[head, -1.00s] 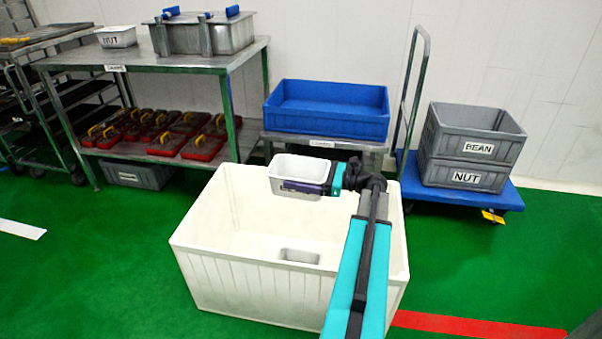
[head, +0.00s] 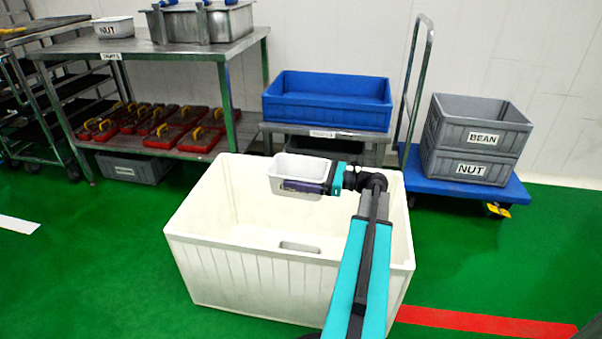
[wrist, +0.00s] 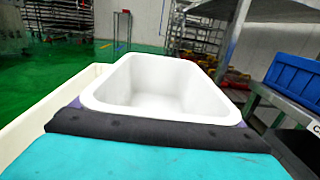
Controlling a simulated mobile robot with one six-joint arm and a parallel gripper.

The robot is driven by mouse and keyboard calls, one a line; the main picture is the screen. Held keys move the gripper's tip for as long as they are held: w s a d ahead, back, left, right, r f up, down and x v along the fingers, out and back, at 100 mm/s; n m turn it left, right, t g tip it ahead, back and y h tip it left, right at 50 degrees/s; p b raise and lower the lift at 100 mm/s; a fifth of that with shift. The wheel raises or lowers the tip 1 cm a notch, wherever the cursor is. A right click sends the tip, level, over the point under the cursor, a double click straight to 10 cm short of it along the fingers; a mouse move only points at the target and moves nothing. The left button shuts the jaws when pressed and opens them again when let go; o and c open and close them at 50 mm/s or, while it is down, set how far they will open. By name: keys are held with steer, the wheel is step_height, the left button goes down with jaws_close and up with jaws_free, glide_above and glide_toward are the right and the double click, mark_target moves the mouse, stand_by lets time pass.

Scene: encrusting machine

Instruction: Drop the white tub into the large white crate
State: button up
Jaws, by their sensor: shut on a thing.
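The white tub (head: 300,170) is held by my gripper (head: 318,188), which is shut on its near right side. It also shows in the wrist view (wrist: 160,85), upright, open at the top and empty inside. The large white crate (head: 250,268) stands on the green floor in the head view. The tub appears over the back part of the crate's opening, near its back rim. The exact height of the tub above the crate is hard to tell. Part of the crate's right side is hidden behind my arm.
A steel table (head: 190,58) with a small tub labelled NUT (head: 113,28) stands behind left. A blue bin (head: 328,104) sits on a low stand behind the crate. Grey crates (head: 475,140) stand on a blue trolley (head: 500,195) at right.

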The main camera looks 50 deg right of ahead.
stand_by(0.3)
steer(key=o, duration=0.8)
steer(key=shift+o, duration=0.2)
steer(key=p+v, duration=0.5)
steer(key=v, duration=0.8)
steer(key=shift+s, duration=0.35)
steer(key=shift+d+p, duration=0.1)
steer(key=shift+p, duration=0.2)
